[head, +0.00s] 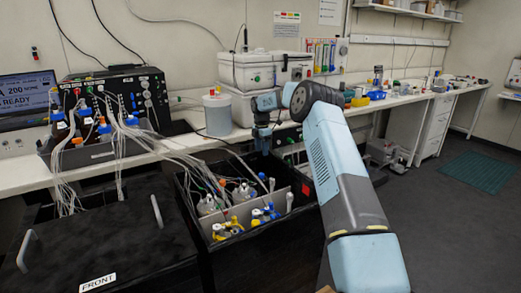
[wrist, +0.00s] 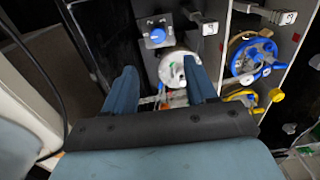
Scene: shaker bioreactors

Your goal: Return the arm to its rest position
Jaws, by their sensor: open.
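My arm (head: 338,175) reaches forward from the lower right in the head view, bent at its elbow, with its far end over the back of an open black shaker box (head: 262,262). My gripper (head: 264,150) points down there, its fingertips hard to make out in that view. In the wrist view my gripper (wrist: 160,88) has two blue fingers spread apart, with nothing held between them. A white round cap or vessel top (wrist: 180,68) shows beyond the fingers, near the right one; I cannot tell whether they touch.
Bottles with blue and yellow fittings (head: 265,213) stand in the open box. A closed black lid marked FRONT (head: 98,282) lies to the left. A control unit (head: 118,100) with many tubes and white boxes (head: 265,70) stand on the bench (head: 30,172).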

